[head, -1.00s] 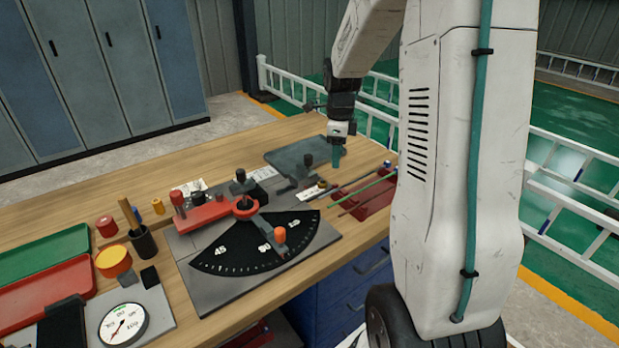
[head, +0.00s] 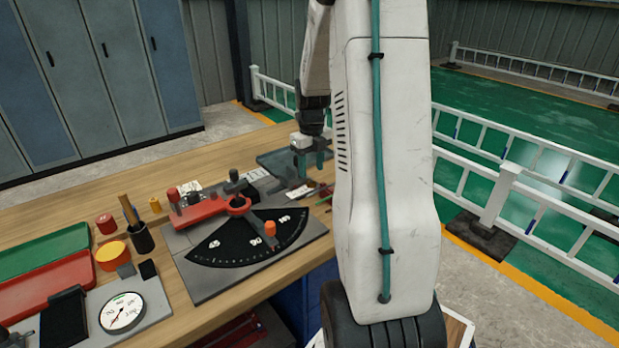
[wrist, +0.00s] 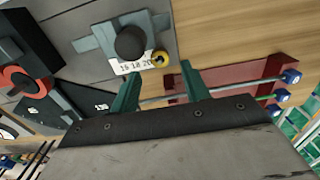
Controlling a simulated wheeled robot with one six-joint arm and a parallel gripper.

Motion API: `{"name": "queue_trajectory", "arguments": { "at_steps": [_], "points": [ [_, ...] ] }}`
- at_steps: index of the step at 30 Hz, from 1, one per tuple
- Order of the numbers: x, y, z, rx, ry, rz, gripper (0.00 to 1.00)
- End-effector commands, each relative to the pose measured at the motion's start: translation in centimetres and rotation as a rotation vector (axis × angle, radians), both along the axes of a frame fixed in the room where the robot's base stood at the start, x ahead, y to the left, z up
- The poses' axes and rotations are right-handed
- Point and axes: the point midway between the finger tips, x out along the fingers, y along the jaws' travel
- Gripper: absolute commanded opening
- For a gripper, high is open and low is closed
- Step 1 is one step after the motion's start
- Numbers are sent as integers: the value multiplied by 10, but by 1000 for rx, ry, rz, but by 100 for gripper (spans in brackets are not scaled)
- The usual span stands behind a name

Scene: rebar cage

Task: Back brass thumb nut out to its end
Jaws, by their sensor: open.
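A small round brass thumb nut (wrist: 160,58) shows in the wrist view. It sits at the right end of a white number strip (wrist: 133,65), beside a dark round knob (wrist: 131,42) on a grey plate. My gripper (wrist: 160,70) is open, with its two teal fingers apart and nothing between them. In the picture the nut lies between and just beyond the fingertips; I cannot tell the height gap. In the head view my gripper (head: 311,164) is over the back right of the bench, and I cannot make out the nut there.
A black angle-scale plate (head: 250,240) with a red lever (head: 205,211) stands left of my gripper. A white fence (head: 500,190) runs right of the bench.

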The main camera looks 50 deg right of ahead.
Motion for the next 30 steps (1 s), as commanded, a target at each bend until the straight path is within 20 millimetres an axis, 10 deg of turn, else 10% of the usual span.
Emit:
{"name": "queue_trajectory", "arguments": {
  "at_steps": [18, 24, 30],
  "points": [
    [0, 1, -43, 0, -1, 3, 46],
    [0, 1, -43, 0, -1, 3, 1],
    [1, 1, -43, -1, -1, 10, 2]
  ]
}}
